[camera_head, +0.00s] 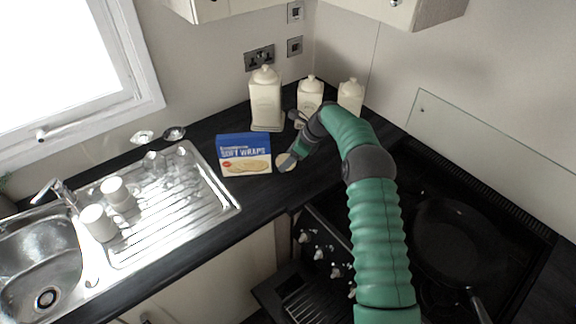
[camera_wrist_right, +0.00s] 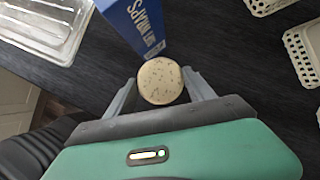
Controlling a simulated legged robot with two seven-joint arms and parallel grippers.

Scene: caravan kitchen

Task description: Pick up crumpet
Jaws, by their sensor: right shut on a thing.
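The crumpet (camera_wrist_right: 160,81) is a round, pale disc with small dark holes on top. In the right wrist view it sits between the two fingers of my right gripper (camera_wrist_right: 161,92), which is shut on it. My left gripper is not in view.
The blue wraps box (camera_head: 244,155) stands close beside the crumpet; it also shows in the wrist view (camera_wrist_right: 135,22). Cream canisters (camera_head: 266,100) stand behind. A sink drainer (camera_head: 180,205) with mugs is left, a hob with a black pan (camera_head: 455,245) right.

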